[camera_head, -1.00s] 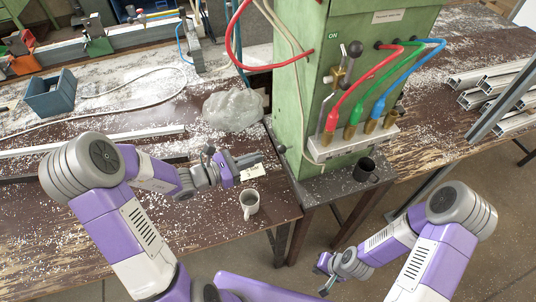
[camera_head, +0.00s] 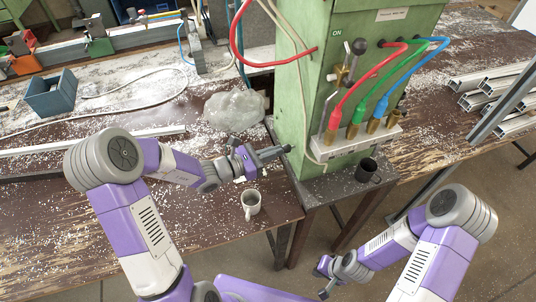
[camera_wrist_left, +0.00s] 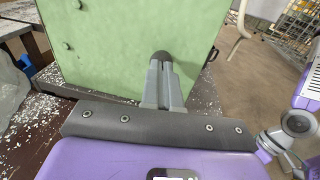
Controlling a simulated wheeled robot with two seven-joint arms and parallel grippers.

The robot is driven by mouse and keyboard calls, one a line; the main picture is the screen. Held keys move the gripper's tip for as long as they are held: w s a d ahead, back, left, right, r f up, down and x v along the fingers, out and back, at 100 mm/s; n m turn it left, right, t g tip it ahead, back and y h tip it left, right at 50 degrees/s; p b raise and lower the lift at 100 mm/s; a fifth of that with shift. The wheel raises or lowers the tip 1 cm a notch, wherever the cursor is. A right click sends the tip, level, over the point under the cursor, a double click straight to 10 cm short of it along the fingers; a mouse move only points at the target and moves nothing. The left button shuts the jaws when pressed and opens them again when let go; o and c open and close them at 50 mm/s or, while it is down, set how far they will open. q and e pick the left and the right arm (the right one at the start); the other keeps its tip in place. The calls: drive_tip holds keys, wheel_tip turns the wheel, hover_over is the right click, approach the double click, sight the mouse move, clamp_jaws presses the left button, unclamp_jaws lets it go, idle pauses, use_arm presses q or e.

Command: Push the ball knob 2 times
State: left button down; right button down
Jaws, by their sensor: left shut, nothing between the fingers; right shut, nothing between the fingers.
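A small dark ball knob (camera_head: 288,148) sits on the left side of the green cabinet, low down. My left gripper (camera_head: 280,152) is shut and empty, its fingertips at the knob. In the left wrist view the dark knob (camera_wrist_left: 162,56) shows right at the tips of the shut fingers (camera_wrist_left: 162,70), against the green panel. The tips look to be touching it; how far it is pressed in I cannot tell. My right gripper (camera_head: 323,292) is shut and empty, low at the bottom of the head view, away from the cabinet.
The green cabinet (camera_head: 300,100) carries a lever with a dark ball end (camera_head: 358,47) and red, green and blue hoses. A white mug (camera_head: 251,203) stands below my left gripper. A dark mug (camera_head: 367,169) stands by the cabinet. A clear plastic bag (camera_head: 235,110) lies behind the gripper.

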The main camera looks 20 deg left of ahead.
use_arm(q)
drive_tip(key=shift+w+d+r, duration=0.1)
drive_tip(key=shift+d+r, duration=0.05)
drive_tip(key=shift+d, duration=0.3)
drive_tip(key=f+p+v, duration=0.1)
drive_tip(key=p+v, duration=0.1)
drive_tip(key=v, duration=1.2)
drive_tip(key=shift+a+r, duration=0.35)
idle(0.8)
drive_tip(key=a+g+b, duration=0.1)
drive_tip(key=w+r+m+g+b, duration=0.1)
drive_tip(key=a+m+g+h+b, duration=0.1)
drive_tip(key=shift+w+a+r+b, duration=0.25)
drive_tip(key=shift+w+a+b, duration=0.05)
drive_tip(key=shift+a, duration=0.05)
drive_tip(key=shift+d, duration=0.1)
